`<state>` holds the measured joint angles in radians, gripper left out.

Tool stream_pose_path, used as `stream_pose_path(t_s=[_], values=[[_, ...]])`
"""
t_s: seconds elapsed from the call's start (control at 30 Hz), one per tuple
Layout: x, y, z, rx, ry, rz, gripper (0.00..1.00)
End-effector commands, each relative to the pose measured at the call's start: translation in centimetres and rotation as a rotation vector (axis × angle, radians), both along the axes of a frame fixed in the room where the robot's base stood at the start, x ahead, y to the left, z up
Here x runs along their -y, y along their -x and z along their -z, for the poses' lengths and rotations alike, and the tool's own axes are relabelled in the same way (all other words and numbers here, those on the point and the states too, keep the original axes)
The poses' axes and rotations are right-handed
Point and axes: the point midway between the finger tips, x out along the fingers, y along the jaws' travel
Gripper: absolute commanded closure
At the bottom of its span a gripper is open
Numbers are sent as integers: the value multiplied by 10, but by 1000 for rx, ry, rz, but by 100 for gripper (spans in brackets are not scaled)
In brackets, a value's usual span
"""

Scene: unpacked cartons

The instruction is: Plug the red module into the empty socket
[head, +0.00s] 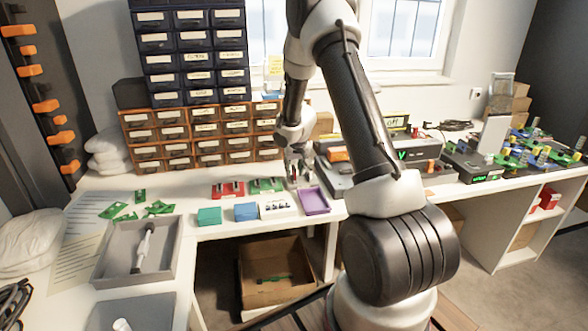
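A red board-like piece (228,190) with small upright parts lies on the white bench, left of a similar green piece (267,185). It looks like the red module, but its details are too small to be sure. My gripper (298,181) points down over the bench, right of the green piece and just behind the purple tray (314,200). Its fingers are small and blurred, so I cannot tell whether they are open or hold anything. I cannot make out which part is the empty socket.
Teal (209,216) and blue (246,212) boxes and a white card (278,207) line the bench front. A grey tray (106,262) holds a screwdriver-like tool. Drawer units (205,140) stand behind; electronic devices (405,148) stand right. An open carton (275,291) sits below.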

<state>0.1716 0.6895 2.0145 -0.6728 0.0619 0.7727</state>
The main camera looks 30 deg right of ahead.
Motion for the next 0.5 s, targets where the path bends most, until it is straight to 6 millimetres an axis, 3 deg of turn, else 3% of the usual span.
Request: stream_pose_path(t_s=[0.27, 0.5], values=[[0, 0, -1, 1, 1, 0, 67], [-1, 6, -20, 3, 4, 4, 67]])
